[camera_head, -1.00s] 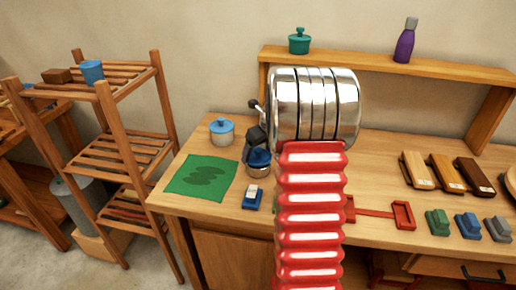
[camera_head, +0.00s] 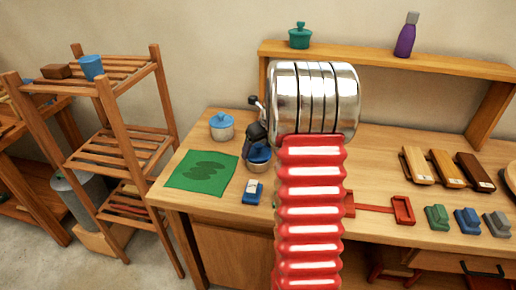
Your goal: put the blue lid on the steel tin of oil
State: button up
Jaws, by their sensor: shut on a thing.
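My gripper (camera_head: 256,139) is small and dark in the head view, at the left of my shiny arm. It is shut on the blue lid (camera_head: 260,153), gripping it from above. The steel tin (camera_head: 258,167) is directly below the lid on the bench, largely covered by it. I cannot tell whether the lid is seated on the tin or just above its rim. The fingertips are too small to make out clearly.
A pale pot with a blue lid (camera_head: 222,127) stands to the left, behind a green mat (camera_head: 182,181). A blue block with a white top (camera_head: 253,192) lies in front of the tin. My red arm hides the bench to the right. A slatted rack (camera_head: 108,148) stands left.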

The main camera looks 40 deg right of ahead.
jog(key=shift+f, duration=0.55)
jog(key=o, duration=1.1)
jog(key=shift+o, duration=0.3)
jog(key=shift+r, duration=0.15)
jog(key=shift+r, duration=3.35)
